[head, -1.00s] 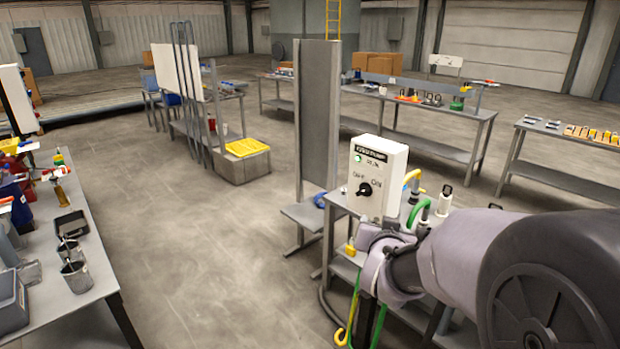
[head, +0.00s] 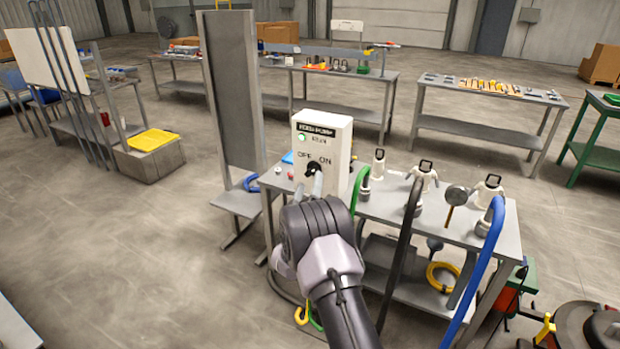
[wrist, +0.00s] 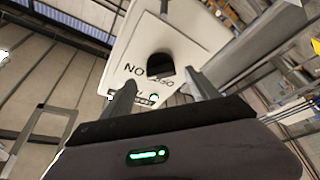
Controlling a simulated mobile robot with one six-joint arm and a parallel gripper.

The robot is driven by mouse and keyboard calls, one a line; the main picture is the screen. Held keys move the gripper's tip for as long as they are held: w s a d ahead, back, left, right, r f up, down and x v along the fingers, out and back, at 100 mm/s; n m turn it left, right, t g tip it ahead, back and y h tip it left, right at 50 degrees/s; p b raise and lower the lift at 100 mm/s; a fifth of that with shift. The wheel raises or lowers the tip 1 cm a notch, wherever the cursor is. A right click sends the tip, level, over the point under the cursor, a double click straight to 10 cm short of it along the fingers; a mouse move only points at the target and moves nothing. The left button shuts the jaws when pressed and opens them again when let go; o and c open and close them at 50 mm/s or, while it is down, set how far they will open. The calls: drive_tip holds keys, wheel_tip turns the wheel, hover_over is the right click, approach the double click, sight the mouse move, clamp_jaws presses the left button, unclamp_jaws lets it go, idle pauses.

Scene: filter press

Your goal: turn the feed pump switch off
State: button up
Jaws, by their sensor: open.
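The feed pump switch box (head: 340,150) is a white upright box at the back left of the grey bench. It has a FEED PUMP label, a green lit RUN lamp (head: 302,136), and OFF and ON marks above a black knob (head: 312,168). My gripper (head: 308,186) is open in front of the knob, with its fingers pointing at it. In the wrist view the knob (wrist: 160,66) shows turned over, between and just beyond the fingertips of my gripper (wrist: 160,80). I cannot tell whether they touch it. The knob's exact pointing direction is unclear.
The bench (head: 400,228) carries several white-topped valves with green, black and blue hoses to the right of the box. A tall grey panel (head: 232,95) stands behind left. Open floor (head: 130,250) lies to the left.

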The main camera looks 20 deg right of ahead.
sight(311, 174)
drive_tip(key=x, duration=0.4)
drive_tip(key=shift+w, duration=0.1)
drive_tip(key=c, duration=1.4)
drive_tip(key=shift+o, duration=0.2)
